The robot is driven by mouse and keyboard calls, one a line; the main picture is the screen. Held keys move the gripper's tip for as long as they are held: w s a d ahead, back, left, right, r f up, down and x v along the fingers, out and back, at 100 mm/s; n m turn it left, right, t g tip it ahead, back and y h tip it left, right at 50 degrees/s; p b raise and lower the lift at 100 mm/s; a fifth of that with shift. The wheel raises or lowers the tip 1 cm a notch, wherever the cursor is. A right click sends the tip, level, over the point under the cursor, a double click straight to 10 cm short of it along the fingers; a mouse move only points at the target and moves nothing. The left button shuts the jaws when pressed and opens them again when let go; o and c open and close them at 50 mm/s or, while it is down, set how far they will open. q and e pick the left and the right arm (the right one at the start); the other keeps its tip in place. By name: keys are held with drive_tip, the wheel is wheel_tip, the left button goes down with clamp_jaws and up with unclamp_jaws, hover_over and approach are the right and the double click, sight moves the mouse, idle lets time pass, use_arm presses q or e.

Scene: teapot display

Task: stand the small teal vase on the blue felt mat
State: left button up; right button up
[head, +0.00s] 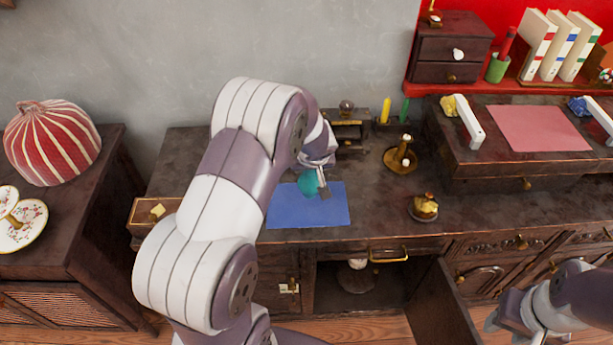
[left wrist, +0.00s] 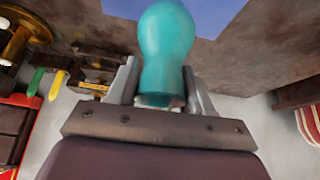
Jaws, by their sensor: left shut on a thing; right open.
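The small teal vase (head: 308,183) is at the back part of the blue felt mat (head: 300,212) in the head view, partly hidden by my left arm. My left gripper (head: 323,183) is shut on the vase; the left wrist view shows the vase (left wrist: 167,45) between its two fingers (left wrist: 163,90). The mat (left wrist: 205,10) shows behind the vase there. I cannot tell whether the vase touches the mat. My right gripper (head: 505,318) is open and empty at the lower right, in front of the cabinets.
The mat lies on a dark wooden desk (head: 370,225). To its right stand a brass piece (head: 400,157) and a small brass dish with yellow lumps (head: 424,207). A cabinet door (head: 440,310) hangs open below. A striped red dome (head: 50,142) stands at left.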

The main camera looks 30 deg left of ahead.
sight(307, 177)
use_arm(q)
drive_tip(key=f, duration=0.2)
drive_tip(key=f+b, duration=0.1)
drive_tip(key=f, duration=0.1)
drive_tip(key=shift+s+a, duration=0.15)
drive_tip(key=shift+a, duration=0.15)
drive_tip(key=shift+f, duration=0.2)
